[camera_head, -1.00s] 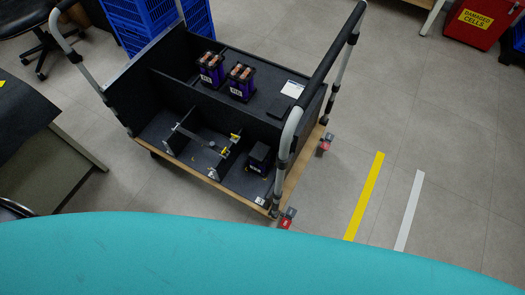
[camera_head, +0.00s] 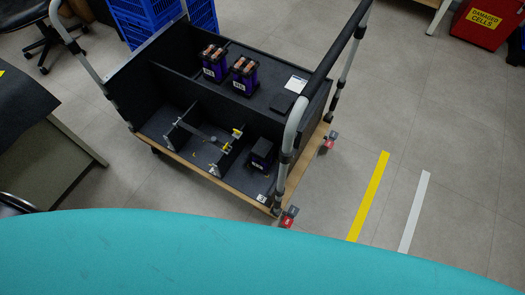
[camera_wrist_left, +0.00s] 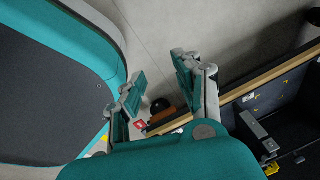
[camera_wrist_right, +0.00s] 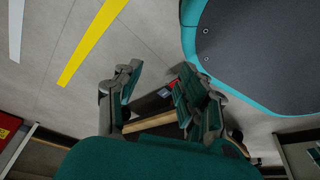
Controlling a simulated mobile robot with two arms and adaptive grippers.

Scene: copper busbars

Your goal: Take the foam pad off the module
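Two purple modules with copper-coloured tops (camera_head: 214,63) (camera_head: 244,76) stand upright on the upper deck of a black cart (camera_head: 135,92). A third dark block (camera_head: 262,155), purple at its side, sits in the cart's lower right compartment. Its top is dark and flat; I cannot tell whether that is the foam pad. A flat dark piece (camera_head: 283,103) lies on the upper deck at the right. My left gripper (camera_wrist_left: 158,75) is open and empty in the left wrist view. My right gripper (camera_wrist_right: 160,75) is open and empty in the right wrist view. Neither shows in the head view.
The cart has grey and black handles (camera_head: 293,130) at both ends. Metal parts with yellow bits (camera_head: 227,146) stand in its lower compartments. Blue crates (camera_head: 150,18) are behind it, and a red bin (camera_head: 482,22) is at the far right. Floor with yellow and white stripes is clear at right.

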